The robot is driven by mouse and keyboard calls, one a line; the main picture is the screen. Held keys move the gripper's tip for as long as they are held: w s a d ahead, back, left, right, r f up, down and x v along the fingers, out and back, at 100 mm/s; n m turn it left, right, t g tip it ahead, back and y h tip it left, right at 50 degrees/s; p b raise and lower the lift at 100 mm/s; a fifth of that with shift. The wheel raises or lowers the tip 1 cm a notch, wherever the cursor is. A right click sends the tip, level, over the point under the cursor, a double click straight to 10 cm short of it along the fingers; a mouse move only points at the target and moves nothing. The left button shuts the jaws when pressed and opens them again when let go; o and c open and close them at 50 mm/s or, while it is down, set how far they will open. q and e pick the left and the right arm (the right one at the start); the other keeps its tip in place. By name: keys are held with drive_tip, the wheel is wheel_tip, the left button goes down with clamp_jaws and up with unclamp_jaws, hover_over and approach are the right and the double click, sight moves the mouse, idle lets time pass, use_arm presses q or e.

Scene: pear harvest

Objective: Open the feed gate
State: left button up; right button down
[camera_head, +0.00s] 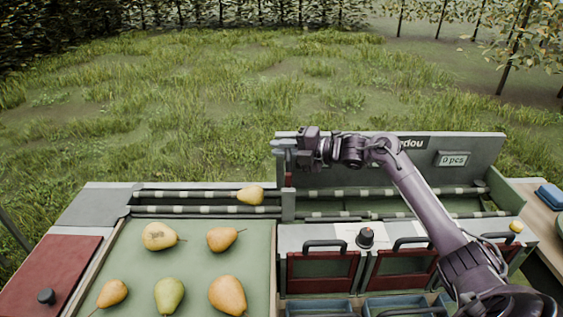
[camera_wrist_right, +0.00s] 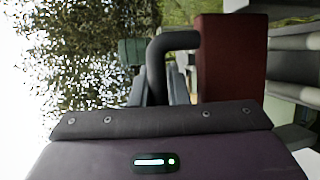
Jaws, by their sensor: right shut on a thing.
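My right gripper (camera_head: 284,146) is at the top of the post between the two roller sections. The feed gate shows as a narrow red strip (camera_head: 289,180) just below it. In the right wrist view the gate is a dark red block (camera_wrist_right: 222,65) with a bent black handle (camera_wrist_right: 175,42). My right gripper (camera_wrist_right: 158,88) is shut on that handle, its fingers on either side. A yellow pear (camera_head: 250,195) lies on the rollers left of the gate. How far the gate is raised cannot be told. My left gripper is not in view.
Several pears lie on the green tray (camera_head: 200,265). Right of it are red-framed flaps with black handles (camera_head: 324,243), a black knob (camera_head: 365,237) and blue bins (camera_head: 395,303). A grey back panel with a counter display (camera_head: 453,159) stands behind my right arm. The rollers right of the gate look empty.

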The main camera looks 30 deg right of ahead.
drive_tip(key=shift+r, duration=0.15)
drive_tip(key=c, duration=1.7)
unclamp_jaws()
drive_tip(key=b+v, duration=0.2)
drive_tip(key=v, duration=0.6)
drive_tip(key=shift+b, duration=0.35)
